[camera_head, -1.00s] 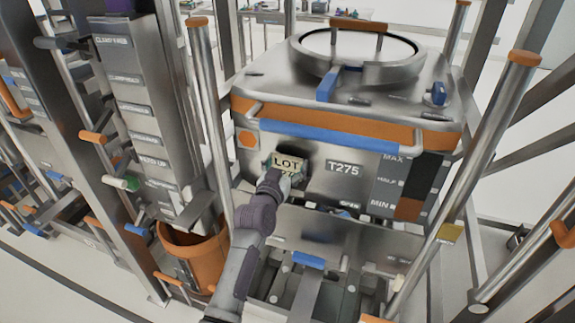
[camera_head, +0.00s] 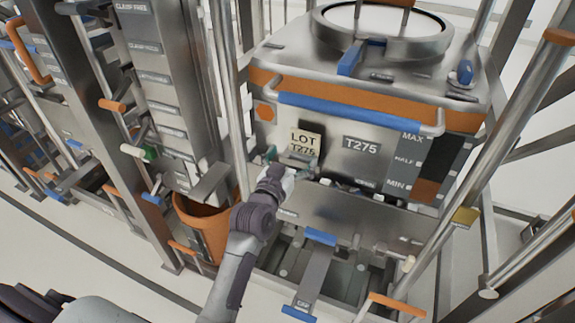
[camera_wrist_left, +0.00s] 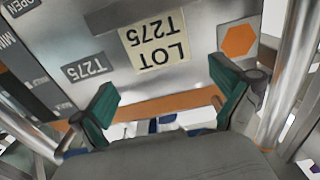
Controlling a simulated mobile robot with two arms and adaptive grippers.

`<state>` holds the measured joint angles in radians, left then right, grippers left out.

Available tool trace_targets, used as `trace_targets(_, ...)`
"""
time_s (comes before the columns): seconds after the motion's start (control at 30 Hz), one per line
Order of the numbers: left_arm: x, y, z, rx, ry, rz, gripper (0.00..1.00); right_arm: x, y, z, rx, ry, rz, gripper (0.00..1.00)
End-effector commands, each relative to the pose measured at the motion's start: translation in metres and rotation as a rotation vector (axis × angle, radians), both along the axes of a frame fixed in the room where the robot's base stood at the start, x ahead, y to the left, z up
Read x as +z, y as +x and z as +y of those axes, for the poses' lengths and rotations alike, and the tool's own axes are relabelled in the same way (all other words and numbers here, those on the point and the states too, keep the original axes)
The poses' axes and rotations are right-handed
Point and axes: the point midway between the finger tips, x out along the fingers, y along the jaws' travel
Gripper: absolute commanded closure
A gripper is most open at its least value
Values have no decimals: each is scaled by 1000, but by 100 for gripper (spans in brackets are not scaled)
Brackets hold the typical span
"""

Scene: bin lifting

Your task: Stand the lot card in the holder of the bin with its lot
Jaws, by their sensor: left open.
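The lot card (camera_head: 306,140) is a cream card reading "LOT T275". It stands upright against the front of the metal bin (camera_head: 375,128), left of the bin's "T275" label (camera_head: 361,146). In the left wrist view the card (camera_wrist_left: 156,48) appears upside down, flat against the bin face. My left gripper (camera_head: 291,163) is in front of and just below the card. The left wrist view shows its green fingertips (camera_wrist_left: 170,105) spread wide, with nothing between them and clear of the card. The holder itself is hard to make out behind the gripper. My right gripper is not in view.
A blue handle bar (camera_head: 345,112) crosses the bin front above the card. Steel posts with orange caps flank the bin. An orange bucket (camera_head: 206,228) stands at lower left, beside a labelled metal column (camera_head: 160,85). A metal frame with blue-ended parts lies below the bin.

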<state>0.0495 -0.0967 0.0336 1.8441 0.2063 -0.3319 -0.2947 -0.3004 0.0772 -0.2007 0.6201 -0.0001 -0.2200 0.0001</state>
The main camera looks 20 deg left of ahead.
Motion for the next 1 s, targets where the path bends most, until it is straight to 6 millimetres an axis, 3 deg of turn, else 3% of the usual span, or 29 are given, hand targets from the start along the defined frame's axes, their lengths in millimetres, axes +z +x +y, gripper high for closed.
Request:
trace_targets(0.1, -2, -22, 1, 0, 2, 2, 0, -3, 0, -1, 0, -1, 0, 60)
trace_targets(0.23, -1, -35, 1, -1, 1, 2, 0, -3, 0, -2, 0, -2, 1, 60)
trace_targets(0.57, -1, -41, 1, -1, 0, 3, 0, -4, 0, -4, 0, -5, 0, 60)
trace_targets(0.67, -21, -40, -2, -8, 2, 40, 0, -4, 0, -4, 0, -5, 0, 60)
trace_targets(0.77, -77, -41, -9, -25, 6, 145, 0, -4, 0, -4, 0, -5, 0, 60)
trace_targets(0.87, -166, -57, -19, -49, 16, 313, 0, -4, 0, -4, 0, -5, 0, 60)
trace_targets(0.9, -206, -69, -23, -59, 20, 388, 0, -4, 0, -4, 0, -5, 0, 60)
trace_targets(1.0, -299, -111, -28, -80, 38, 572, 0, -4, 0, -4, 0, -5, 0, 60)
